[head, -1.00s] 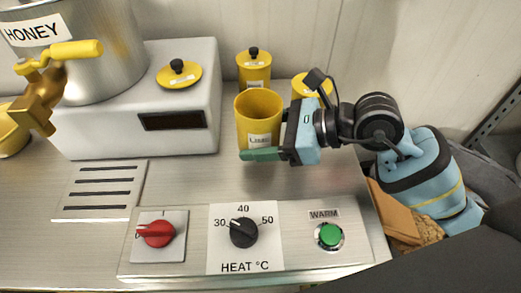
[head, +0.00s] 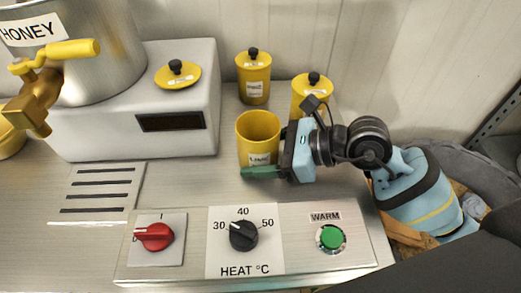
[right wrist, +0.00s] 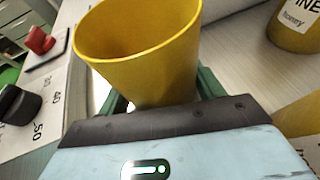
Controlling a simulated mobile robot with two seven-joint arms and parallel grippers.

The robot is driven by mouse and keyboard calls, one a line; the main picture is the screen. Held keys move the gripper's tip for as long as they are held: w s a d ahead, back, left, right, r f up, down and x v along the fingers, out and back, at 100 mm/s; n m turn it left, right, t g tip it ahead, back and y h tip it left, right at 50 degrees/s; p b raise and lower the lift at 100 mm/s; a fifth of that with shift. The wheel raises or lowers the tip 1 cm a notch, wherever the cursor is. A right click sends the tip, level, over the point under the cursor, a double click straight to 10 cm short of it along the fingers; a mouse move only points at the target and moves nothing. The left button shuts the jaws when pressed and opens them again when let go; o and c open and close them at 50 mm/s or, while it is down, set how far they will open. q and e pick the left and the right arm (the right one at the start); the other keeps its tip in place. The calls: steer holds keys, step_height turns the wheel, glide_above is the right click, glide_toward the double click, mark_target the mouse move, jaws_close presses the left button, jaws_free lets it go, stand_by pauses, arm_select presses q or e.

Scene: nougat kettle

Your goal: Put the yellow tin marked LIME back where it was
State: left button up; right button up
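The yellow tin marked LIME (head: 258,133) is open at the top and upright in the head view, in front of two lidded yellow tins. My right gripper (head: 262,165) reaches it from the right, with a green finger across its lower front. In the right wrist view the tin (right wrist: 140,55) stands between the green fingers, which close around its lower part. Whether its base touches the worktop is hidden. A loose yellow lid with a black knob (head: 178,76) lies on the grey box. My left gripper is not in view.
The grey box (head: 180,140) stands left of the tin, below the HONEY kettle (head: 90,60). Lidded tins stand behind (head: 254,75) and to the right (head: 306,96). The control panel (head: 190,268) runs along the front. Bare worktop (head: 190,180) lies left of the tin.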

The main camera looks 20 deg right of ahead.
steer(key=o, duration=0.4)
steer(key=shift+r, duration=0.1)
steer(key=shift+d+r, duration=0.1)
steer(key=shift+d, duration=0.05)
steer(key=b+v, duration=0.1)
steer(key=v, duration=0.9)
steer(key=shift+s, duration=0.1)
steer(key=shift+v, duration=0.8)
